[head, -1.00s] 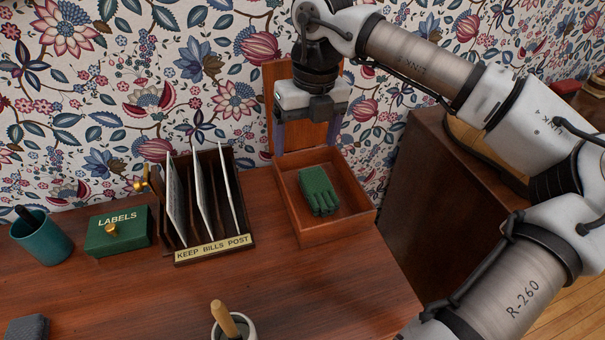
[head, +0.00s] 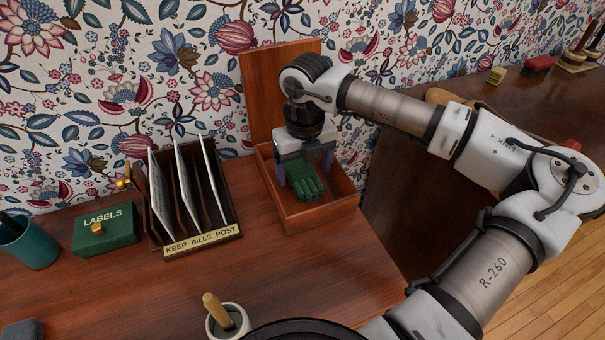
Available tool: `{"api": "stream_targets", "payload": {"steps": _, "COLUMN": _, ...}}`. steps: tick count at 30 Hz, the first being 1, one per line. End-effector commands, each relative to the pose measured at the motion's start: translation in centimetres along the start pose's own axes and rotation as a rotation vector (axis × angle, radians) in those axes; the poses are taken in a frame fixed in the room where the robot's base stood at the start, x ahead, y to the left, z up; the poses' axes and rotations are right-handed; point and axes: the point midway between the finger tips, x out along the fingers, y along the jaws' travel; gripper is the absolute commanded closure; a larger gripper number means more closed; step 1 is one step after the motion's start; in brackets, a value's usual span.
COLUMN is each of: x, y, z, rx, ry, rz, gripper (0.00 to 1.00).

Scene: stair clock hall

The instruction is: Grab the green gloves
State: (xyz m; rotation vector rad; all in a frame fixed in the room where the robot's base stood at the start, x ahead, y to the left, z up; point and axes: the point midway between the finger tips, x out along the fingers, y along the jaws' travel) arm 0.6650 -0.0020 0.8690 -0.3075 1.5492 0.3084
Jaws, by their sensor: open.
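The green gloves (head: 305,186) lie in an open wooden box (head: 318,215) on the desk, fingers toward the front. My gripper (head: 305,172) points down into the box from above, its two fingers apart, one to the left and one to the right of the gloves' back part. It is open. The gripper body hides the rear end of the gloves, and I cannot tell whether the fingers touch them.
The box's raised lid (head: 277,85) stands behind, against the wall. A letter rack (head: 203,240) is close on the left, then a green LABELS box (head: 106,232) and a teal cup (head: 30,247). A mortar with pestle (head: 227,320) stands in front. The desk before the box is clear.

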Motion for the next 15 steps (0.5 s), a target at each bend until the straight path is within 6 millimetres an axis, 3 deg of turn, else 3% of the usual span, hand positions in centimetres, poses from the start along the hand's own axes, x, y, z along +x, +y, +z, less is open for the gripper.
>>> {"api": "stream_targets", "payload": {"steps": 5, "x": 1.7, "y": 0.0, "z": 0.0, "rx": 0.0, "ry": 0.0, "rz": 0.0, "gripper": 0.18}}
{"api": "stream_targets", "payload": {"steps": 12, "x": 1.9, "y": 0.0, "z": 0.0, "rx": 0.0, "ry": -0.001, "rz": -0.001, "gripper": 0.18}}
{"api": "stream_targets", "payload": {"steps": 15, "x": 1.9, "y": 0.0, "z": 0.0, "rx": 0.0, "ry": -0.001, "rz": -0.001, "gripper": 0.31}}
